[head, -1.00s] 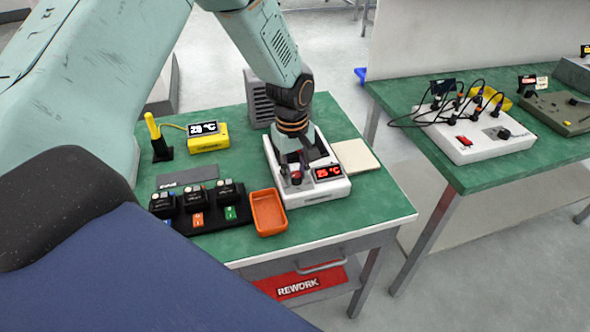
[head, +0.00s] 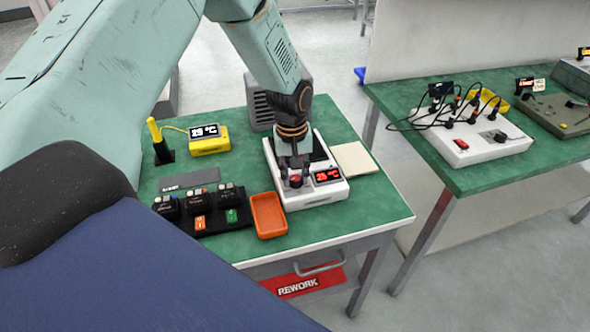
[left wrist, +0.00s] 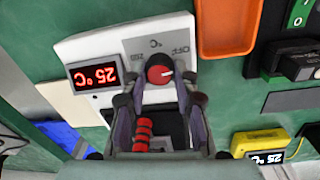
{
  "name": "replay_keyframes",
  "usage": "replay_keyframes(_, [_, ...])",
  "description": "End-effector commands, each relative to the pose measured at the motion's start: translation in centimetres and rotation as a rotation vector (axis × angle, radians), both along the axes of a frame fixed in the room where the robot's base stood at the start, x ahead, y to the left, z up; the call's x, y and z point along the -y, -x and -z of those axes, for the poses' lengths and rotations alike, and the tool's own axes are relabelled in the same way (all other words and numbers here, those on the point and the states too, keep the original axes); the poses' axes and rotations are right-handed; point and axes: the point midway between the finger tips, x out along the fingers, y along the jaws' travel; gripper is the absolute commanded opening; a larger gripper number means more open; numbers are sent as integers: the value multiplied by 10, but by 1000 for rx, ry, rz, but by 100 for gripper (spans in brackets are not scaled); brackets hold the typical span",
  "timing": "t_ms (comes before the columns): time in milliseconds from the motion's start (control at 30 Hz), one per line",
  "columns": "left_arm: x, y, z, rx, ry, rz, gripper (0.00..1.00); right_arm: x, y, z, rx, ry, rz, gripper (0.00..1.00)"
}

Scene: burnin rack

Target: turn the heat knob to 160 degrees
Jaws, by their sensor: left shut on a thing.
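My right gripper is not in view.
An orange tray (head: 268,215) stands left of the unit, near black modules (head: 198,222) in a holder. A yellow thermometer box (head: 208,141) reading 25 °C stands behind them. A beige pad (head: 356,159) lies to the right. A second bench (head: 480,165) stands farther right.

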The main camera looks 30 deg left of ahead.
Motion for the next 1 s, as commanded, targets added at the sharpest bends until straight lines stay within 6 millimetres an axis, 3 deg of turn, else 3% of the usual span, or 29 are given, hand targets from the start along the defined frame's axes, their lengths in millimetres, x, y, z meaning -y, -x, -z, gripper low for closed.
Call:
replay_keyframes(400, [1, 0, 0, -2, 0, 396, 0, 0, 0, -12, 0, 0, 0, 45])
replay_keyframes(1000, [2, -1, 1, -2, 0, 965, 0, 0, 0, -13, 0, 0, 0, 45])
